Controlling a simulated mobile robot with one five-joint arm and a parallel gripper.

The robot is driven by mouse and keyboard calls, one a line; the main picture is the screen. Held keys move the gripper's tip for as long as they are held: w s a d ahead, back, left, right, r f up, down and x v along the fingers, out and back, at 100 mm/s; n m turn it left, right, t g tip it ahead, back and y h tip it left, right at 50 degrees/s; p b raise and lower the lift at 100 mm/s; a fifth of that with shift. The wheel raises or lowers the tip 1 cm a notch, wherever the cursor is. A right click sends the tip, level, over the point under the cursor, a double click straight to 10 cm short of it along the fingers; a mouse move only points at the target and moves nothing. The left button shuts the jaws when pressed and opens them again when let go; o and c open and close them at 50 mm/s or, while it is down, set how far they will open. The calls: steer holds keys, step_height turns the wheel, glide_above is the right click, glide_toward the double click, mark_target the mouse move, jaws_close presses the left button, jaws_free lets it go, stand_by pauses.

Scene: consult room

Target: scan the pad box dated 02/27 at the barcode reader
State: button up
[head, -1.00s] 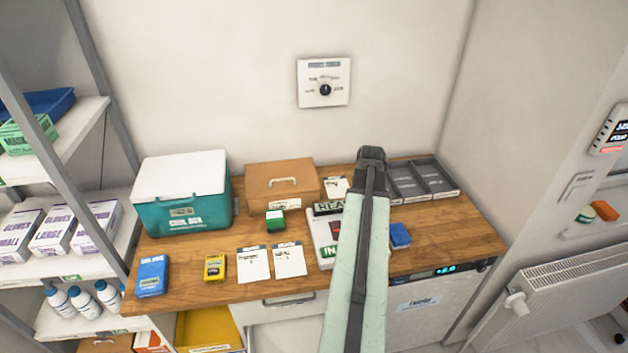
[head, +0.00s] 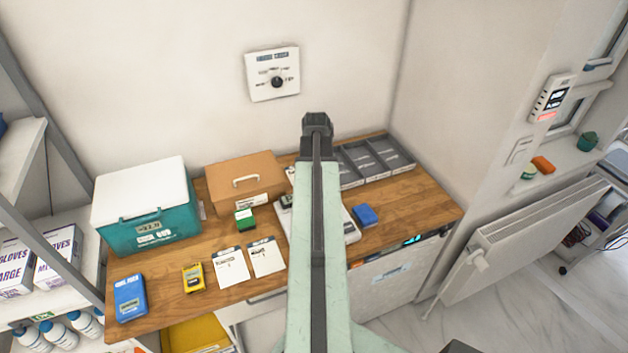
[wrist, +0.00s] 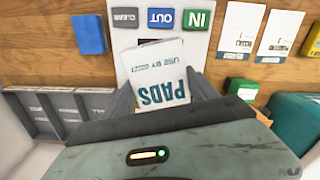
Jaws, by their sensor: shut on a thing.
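My gripper (head: 317,124) is raised above the back of the wooden counter in the head view, and my arm hides what it holds there. In the wrist view my gripper (wrist: 165,97) is shut on a white pad box (wrist: 156,72) marked "PADS" and "USE BY". The print is upside down and its date is too small to read surely. A white wall unit (head: 552,98) with a dark screen and a red strip is at the right; it looks like a barcode reader, though I cannot be sure.
A teal cool box (head: 150,215), a brown case (head: 243,182) and grey trays (head: 375,162) stand on the counter. A radiator (head: 535,240) is below the wall unit.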

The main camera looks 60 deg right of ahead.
step_height(320, 180, down, 8)
steer(key=b, duration=0.8)
steer(key=shift+f, duration=0.25)
step_height(320, 180, up, 10)
steer(key=p, duration=0.9)
steer(key=shift+f, duration=0.4)
